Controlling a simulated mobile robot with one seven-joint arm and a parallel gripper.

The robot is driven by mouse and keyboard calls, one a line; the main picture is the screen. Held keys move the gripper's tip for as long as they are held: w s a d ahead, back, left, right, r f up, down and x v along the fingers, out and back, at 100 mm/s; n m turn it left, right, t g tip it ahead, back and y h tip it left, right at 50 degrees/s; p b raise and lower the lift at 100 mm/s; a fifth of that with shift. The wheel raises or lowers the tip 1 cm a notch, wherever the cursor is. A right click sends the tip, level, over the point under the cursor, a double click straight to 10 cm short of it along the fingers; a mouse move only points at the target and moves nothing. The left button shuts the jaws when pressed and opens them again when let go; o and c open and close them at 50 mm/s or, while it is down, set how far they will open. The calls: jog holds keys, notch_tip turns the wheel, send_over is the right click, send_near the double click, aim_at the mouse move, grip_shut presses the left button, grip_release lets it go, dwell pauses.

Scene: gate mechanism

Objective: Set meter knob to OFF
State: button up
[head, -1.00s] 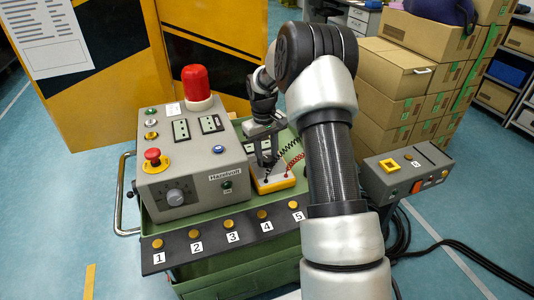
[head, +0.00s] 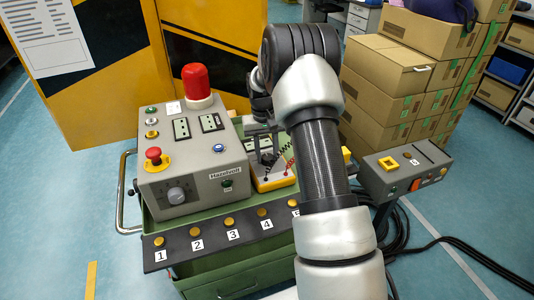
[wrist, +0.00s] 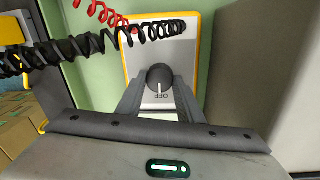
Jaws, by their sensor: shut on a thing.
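The meter is a yellow-edged box with a light grey face (wrist: 136,60), and it also shows in the head view (head: 272,183) at the right of the grey control box. Its round dark knob (wrist: 160,74) has a white line that points down in the wrist view, toward an upside-down label that seems to read OFF (wrist: 161,96). My gripper (wrist: 161,82) is shut on the knob, one finger on each side. In the head view my gripper (head: 264,148) is above the meter, partly hidden by my arm.
Coiled black (wrist: 90,47) and red (wrist: 97,12) leads hang across the meter's top. The grey control box (head: 190,165) with a red lamp (head: 197,82) stands left of my gripper. Stacked cardboard boxes (head: 385,85) stand behind my arm at the right.

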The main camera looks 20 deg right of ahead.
aim_at(264, 157)
jog(key=o, duration=1.1)
jog(key=shift+c, duration=0.2)
jog(key=shift+r, duration=0.1)
notch_tip(264, 157, up, 17)
jog(key=a+p, duration=0.1)
jog(key=p, duration=0.1)
jog(key=shift+p, duration=0.4)
jog(key=shift+w, duration=0.1)
